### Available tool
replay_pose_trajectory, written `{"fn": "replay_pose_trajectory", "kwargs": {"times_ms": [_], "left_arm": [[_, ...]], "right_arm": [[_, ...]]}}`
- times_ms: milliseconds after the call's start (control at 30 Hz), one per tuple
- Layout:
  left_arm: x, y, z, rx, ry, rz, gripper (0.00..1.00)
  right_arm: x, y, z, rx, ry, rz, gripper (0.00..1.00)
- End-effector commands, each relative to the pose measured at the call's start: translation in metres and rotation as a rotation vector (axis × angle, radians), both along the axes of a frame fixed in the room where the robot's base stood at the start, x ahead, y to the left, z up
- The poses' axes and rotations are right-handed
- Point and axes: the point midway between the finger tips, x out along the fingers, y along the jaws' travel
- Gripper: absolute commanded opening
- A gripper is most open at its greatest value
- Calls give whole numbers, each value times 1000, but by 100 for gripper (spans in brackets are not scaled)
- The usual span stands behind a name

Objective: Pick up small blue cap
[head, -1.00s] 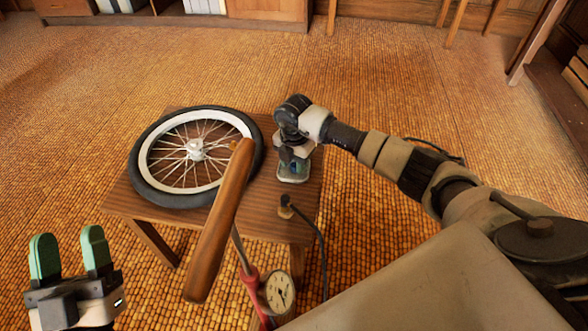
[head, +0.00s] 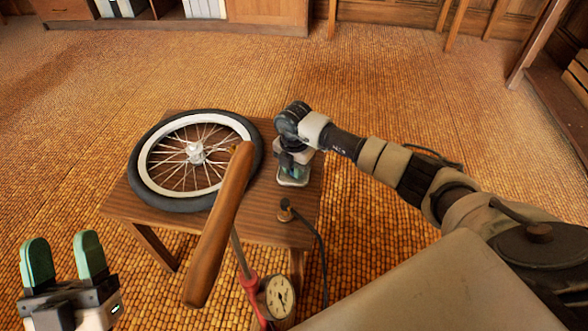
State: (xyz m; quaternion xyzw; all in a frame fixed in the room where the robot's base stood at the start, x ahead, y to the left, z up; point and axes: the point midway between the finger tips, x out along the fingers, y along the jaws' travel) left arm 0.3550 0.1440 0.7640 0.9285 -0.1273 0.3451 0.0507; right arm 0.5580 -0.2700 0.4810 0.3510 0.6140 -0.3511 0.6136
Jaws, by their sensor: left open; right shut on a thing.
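My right gripper (head: 293,179) reaches in from the right and points down at the right side of a small wooden table (head: 262,228). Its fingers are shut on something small. A speck of blue shows between the green finger pads, which fits the small blue cap, but the fingers and wrist hide nearly all of it. I cannot tell whether it touches the tabletop. My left gripper (head: 64,262) is open and empty at the lower left, apart from the table.
A spoked wheel (head: 195,153) with a black tyre lies on the table's left. A floor pump with a wooden handle (head: 218,225) and round gauge (head: 277,296) stands in front. Its black hose (head: 322,255) hangs beside the table's right edge. Open floor lies behind.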

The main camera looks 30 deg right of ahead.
Motion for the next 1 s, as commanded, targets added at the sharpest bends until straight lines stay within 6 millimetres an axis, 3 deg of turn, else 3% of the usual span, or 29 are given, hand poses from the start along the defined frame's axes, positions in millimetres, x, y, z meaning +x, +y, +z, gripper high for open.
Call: {"fn": "replay_pose_trajectory", "kwargs": {"times_ms": [233, 667, 1000], "left_arm": [[3, 0, -1, 7, 27, 1, 55], [25, 2, -43, 117, 419, 23, 55], [23, 12, -94, 223, 823, 46, 55]], "right_arm": [[0, 0, 5, -1, -1, 0, 1], [-1, 0, 46, 0, -2, 2, 1], [-42, 9, 69, -1, -1, 2, 1]]}}
